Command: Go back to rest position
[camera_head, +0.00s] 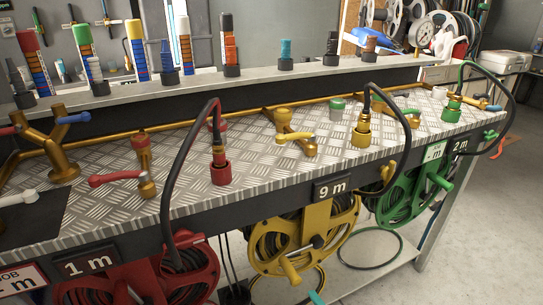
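Neither of my grippers shows in the head view. A workbench with a diamond-plate top (110,165) crosses the picture. Under its front edge hang a red hose reel (205,265), a yellow hose reel (318,235) and a green hose reel (410,195). A black hose from each reel side loops up to a coloured connector on the bench: red (220,172), yellow (362,135) and green (452,110). All three connectors stand upright.
Brass valves, one with a red handle (115,178), stand on the bench. A back ledge (190,80) carries several coloured hose fittings. A lower shelf (390,250) holds loose coiled hose. Grey floor (490,235) is open at the right.

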